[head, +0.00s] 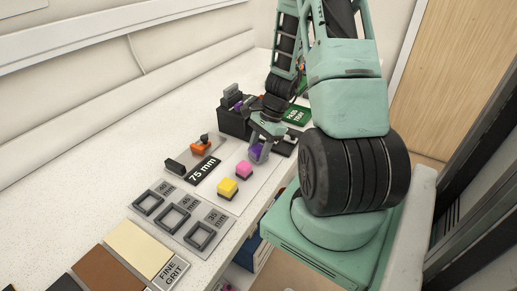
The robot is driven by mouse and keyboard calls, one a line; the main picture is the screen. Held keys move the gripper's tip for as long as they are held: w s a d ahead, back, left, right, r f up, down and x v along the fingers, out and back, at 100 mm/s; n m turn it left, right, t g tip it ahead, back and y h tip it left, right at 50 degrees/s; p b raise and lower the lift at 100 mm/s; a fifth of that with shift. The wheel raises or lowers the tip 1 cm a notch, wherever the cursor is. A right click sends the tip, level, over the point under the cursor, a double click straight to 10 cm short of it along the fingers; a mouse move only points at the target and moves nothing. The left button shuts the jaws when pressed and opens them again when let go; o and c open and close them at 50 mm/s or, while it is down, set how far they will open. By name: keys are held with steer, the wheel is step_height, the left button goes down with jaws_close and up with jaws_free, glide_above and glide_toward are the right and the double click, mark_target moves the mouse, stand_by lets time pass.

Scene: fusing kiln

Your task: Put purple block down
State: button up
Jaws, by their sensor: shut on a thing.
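The purple block (256,153) is between the jaws of my gripper (262,148), which is shut on it. The block is low over the grey mat, at its far right part, beyond the pink block. I cannot tell whether its underside touches the mat. My arm and gripper hide part of the block. A pink block (244,168) and a yellow block (227,188) sit in a row on the mat nearer to me, each on a dark base.
An orange piece (201,146) and a black "75 mm" label (203,170) lie left of the blocks. A black bin (233,120) stands behind with several items. Square frames (175,217) and grit boards (139,243) lie nearer. A green sign (297,114) is at back right.

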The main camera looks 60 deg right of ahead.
steer(key=shift+f, duration=0.2)
steer(key=o, duration=0.9)
steer(key=v, duration=1.2)
steer(key=w+a+r+n+g+h, duration=0.1)
steer(key=w+a+r+n, duration=0.1)
steer(key=a+n, duration=0.65)
steer(key=w+a+r+n+g, duration=0.15)
steer(key=a+n, duration=0.25)
steer(key=a, duration=0.9)
steer(key=s+a+r+n+h, duration=0.1)
steer(key=s+a+n, duration=0.3)
steer(key=a+n, duration=0.1)
steer(key=s+a+r+n+h, duration=0.1)
steer(key=s+a+n, duration=0.4)
steer(key=a, duration=0.3)
steer(key=s+a+r+n+t, duration=0.1)
steer(key=s+a+n, duration=0.3)
steer(key=a+n, duration=0.3)
steer(key=shift+s+a+r+h, duration=0.1)
steer(key=shift+s+r+h, duration=0.15)
steer(key=shift+h, duration=0.15)
